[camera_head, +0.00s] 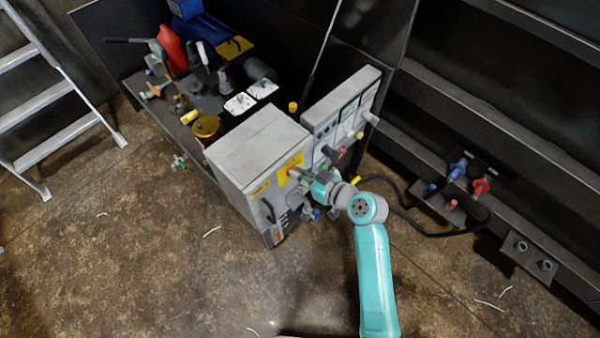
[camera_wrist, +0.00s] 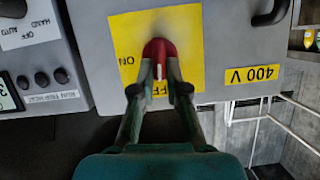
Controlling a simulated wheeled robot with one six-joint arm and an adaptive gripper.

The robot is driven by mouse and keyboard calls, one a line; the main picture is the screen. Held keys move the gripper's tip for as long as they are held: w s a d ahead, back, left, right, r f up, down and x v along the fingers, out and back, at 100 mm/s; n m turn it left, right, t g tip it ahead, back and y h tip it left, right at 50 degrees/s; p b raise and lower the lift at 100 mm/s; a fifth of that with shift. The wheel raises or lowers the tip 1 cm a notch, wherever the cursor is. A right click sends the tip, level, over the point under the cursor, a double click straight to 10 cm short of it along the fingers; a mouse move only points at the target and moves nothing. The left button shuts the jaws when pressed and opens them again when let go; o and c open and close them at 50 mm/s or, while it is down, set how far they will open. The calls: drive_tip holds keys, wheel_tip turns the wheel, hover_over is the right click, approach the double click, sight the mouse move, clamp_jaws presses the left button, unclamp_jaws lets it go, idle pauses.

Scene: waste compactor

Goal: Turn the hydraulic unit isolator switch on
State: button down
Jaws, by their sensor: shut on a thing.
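The isolator switch is a red rotary handle (camera_wrist: 159,50) on a yellow plate (camera_wrist: 184,35), on the grey cabinet's front. My gripper (camera_wrist: 160,76) is shut on the handle, one finger on each side of it. A white line on the handle runs upright in the wrist view, toward the partly hidden OFF label (camera_wrist: 154,96). The ON label (camera_wrist: 127,70) is to the left of the handle. In the head view the red handle (camera_head: 293,171) shows at the cabinet's front, with my gripper (camera_head: 300,174) against it, small and partly hidden.
The grey cabinet (camera_head: 255,145) has a black door handle (camera_head: 268,210) and a 400 V label (camera_wrist: 252,74). A control panel (camera_head: 340,115) with knobs and buttons stands close to the right. Hydraulic parts lie behind. Floor (camera_head: 130,240) to the left is mostly clear.

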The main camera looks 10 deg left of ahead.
drive_tip(key=m, duration=0.1)
drive_tip(key=m+g+y, duration=0.1)
drive_tip(key=shift+w+d+f+m, duration=0.1)
drive_tip(key=shift+w+d+m, duration=0.15)
drive_tip(key=shift+w+m, duration=0.15)
drive_tip(key=shift+w+d+f+m+g+y, duration=0.1)
drive_tip(key=shift+f+m+g+y, duration=0.25)
drive_tip(key=shift+m+y, duration=0.95)
drive_tip(key=shift+w+d+f+m+g+y, duration=0.1)
drive_tip(key=shift+f+m+g+y, duration=0.3)
drive_tip(key=shift+m, duration=1.55)
drive_tip(key=shift+w+d+f+m+g+y, duration=0.15)
drive_tip(key=shift+m+g+y, duration=0.3)
drive_tip(key=shift+m+y, duration=0.9)
drive_tip(key=shift+a+m+h, duration=0.1)
drive_tip(key=shift+m+h, duration=0.25)
drive_tip(key=shift+m, duration=0.05)
drive_tip(key=c, duration=1.2)
unclamp_jaws()
